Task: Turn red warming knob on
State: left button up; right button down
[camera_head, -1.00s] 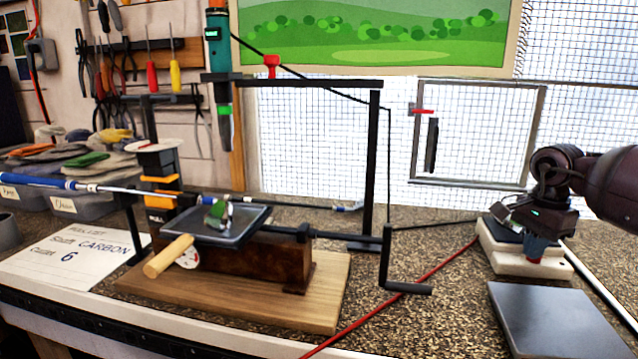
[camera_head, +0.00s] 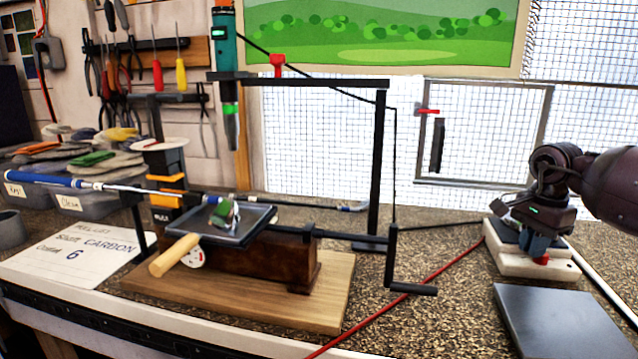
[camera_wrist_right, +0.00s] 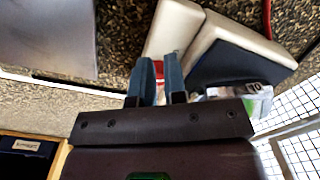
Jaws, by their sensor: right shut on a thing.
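A white warming unit (camera_head: 500,246) with a dark top pad stands on the bench at the right. Its small red knob (camera_head: 541,260) shows just below the fingertips of my right gripper (camera_head: 538,250). In the right wrist view, a bit of the red knob (camera_wrist_right: 160,68) shows between the two blue-grey fingers of my right gripper (camera_wrist_right: 161,76). The right gripper is shut on the knob, and the fingers hide most of it. Which way the knob is set cannot be told. My left gripper is not in view.
A dark flat plate (camera_head: 560,322) lies in front of the warming unit. A red cord (camera_head: 390,308) crosses the bench to the left. A wooden-based vise stand (camera_head: 325,300) with a crank handle (camera_head: 412,288) and a clamped blue-gripped club (camera_head: 60,181) fills the middle left.

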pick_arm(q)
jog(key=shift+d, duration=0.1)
pick_arm(e)
jog(key=shift+a+f, duration=0.15)
jog(key=shift+f, duration=0.35)
jog(key=shift+a+f, duration=0.15)
jog(key=shift+f, duration=0.35)
jog(key=shift+w+a+r, duration=0.1)
jog(key=shift+r, duration=0.35)
notch_tip(320, 180, up, 6)
jog(key=shift+w+f+p, duration=0.1)
jog(key=shift+p, duration=0.75)
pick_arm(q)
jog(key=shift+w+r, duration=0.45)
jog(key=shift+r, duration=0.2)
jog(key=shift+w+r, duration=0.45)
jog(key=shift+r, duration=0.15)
